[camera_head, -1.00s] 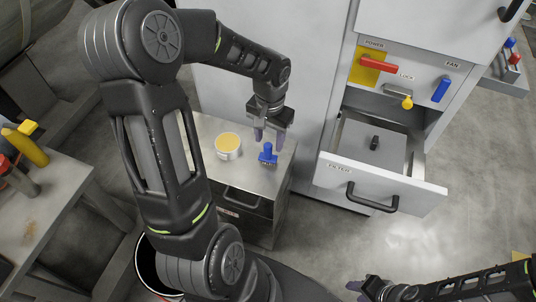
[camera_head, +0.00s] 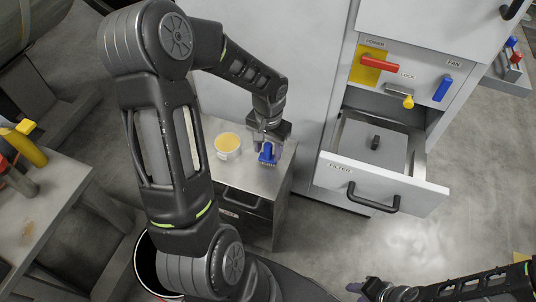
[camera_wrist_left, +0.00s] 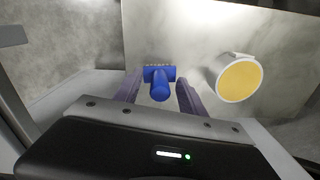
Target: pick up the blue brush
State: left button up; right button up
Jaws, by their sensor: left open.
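The blue brush (camera_head: 267,153) stands upright on the metal top of a small cabinet (camera_head: 247,176). In the left wrist view the brush (camera_wrist_left: 160,83) sits between the two purple-grey fingers of my left gripper (camera_wrist_left: 158,92). There are visible gaps on both sides of its handle. In the head view my left gripper (camera_head: 268,143) is open, right at the brush, and partly behind its handle. My right gripper (camera_head: 368,289) is at the bottom edge of the head view, far from the brush. Its fingers are too small to read.
A white cup with yellow contents (camera_head: 227,145) stands just left of the brush, and in the left wrist view the cup (camera_wrist_left: 238,78) is at the right. An open filter drawer (camera_head: 345,176) juts out to the right. A workbench (camera_head: 35,215) stands at the left.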

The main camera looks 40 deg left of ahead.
pick_arm(q)
grip_shut()
dwell(0.4)
jog(key=shift+r, duration=0.1)
notch_tip(320, 180, up, 10)
jog(key=shift+f+p, duration=0.1)
jog(key=shift+p, duration=0.7)
dwell(0.3)
